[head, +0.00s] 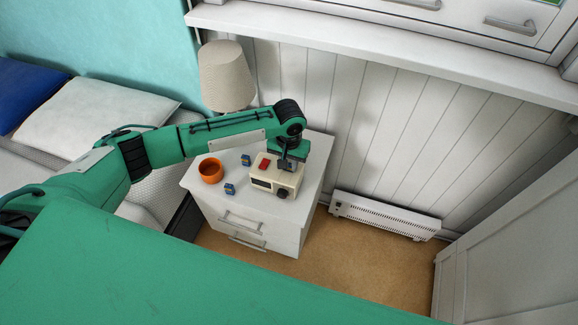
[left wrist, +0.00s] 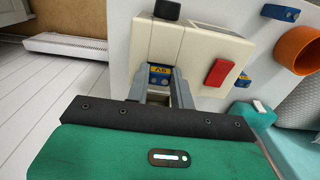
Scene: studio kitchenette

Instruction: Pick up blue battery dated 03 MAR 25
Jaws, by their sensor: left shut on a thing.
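My left gripper (head: 291,163) is over the back right part of a cream box-shaped device (head: 262,181) on the nightstand. In the left wrist view its fingers (left wrist: 160,82) are shut on a blue battery (left wrist: 160,75) with a yellow label, close against the cream device. The label's date is too small to read. My right gripper is not in view.
The white nightstand (head: 208,198) also holds an orange cup (head: 211,171). A red piece (head: 265,164) is on the device's top and a dark knob (head: 283,193) on its front. A lamp (head: 227,75) stands behind, the bed at left, a wall heater (head: 385,216) at right.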

